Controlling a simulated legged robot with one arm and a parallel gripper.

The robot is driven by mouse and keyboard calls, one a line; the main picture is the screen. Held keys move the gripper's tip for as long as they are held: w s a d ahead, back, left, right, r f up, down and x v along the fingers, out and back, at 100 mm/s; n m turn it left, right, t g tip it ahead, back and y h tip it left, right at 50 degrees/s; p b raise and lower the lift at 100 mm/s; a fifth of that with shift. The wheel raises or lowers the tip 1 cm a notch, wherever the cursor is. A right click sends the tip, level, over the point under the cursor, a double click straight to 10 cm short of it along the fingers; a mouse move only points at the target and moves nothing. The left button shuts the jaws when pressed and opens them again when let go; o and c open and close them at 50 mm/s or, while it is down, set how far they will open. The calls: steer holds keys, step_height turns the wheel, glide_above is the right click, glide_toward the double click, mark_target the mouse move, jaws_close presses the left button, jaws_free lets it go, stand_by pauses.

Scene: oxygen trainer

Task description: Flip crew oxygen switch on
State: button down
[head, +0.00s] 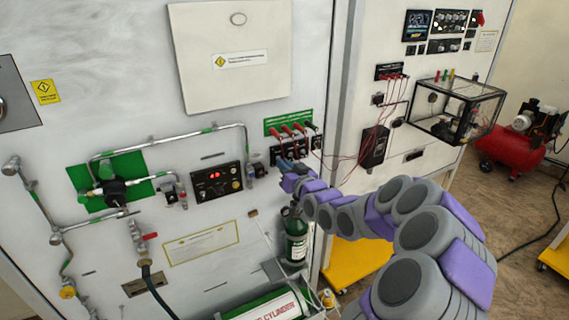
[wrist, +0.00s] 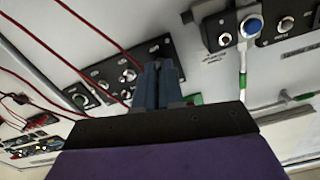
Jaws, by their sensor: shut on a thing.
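My gripper (head: 285,165) is at the small black switch panel (head: 279,152) on the white trainer wall, below the row of red-handled connectors. In the wrist view my gripper (wrist: 158,68) has its two blue-grey fingers close together, with the tips against the black panel (wrist: 104,76). The fingers are shut on a small switch of this panel, taken to be the crew oxygen switch. The switch itself is hidden by the fingertips, so its position cannot be told. Several silvery knobs or switches (wrist: 128,75) show beside the fingers. The panel lettering is too small to read.
A control box with a red display (head: 216,182) is left of my gripper. Red-handled connectors (head: 292,128) and thin red wires hang close above and to the right. A green cylinder (head: 296,236) stands below. A blue knob (wrist: 252,27) is on a neighbouring panel.

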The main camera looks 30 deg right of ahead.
steer(key=r+g+p, duration=0.2)
steer(key=p, duration=0.1)
steer(key=g+p, duration=0.1)
steer(key=p, duration=0.1)
steer(key=g+p, duration=0.1)
steer(key=p, duration=0.2)
steer(key=g+p, duration=0.1)
steer(key=p, duration=0.1)
steer(key=shift+w+r+h, duration=0.25)
steer(key=shift+r+h, duration=0.05)
steer(key=shift+r, duration=0.05)
steer(key=shift+g+p, duration=0.3)
steer(key=shift+p, duration=0.25)
steer(key=shift+f, duration=0.1)
steer(key=c, duration=1.3)
jaws_free()
steer(key=shift+w+d+f, duration=0.1)
steer(key=shift+f, duration=0.05)
steer(key=shift+o, duration=0.2)
steer(key=b+v, duration=0.1)
steer(key=v, duration=1.6)
steer(key=shift+d+b, duration=0.2)
steer(key=shift+b, duration=0.1)
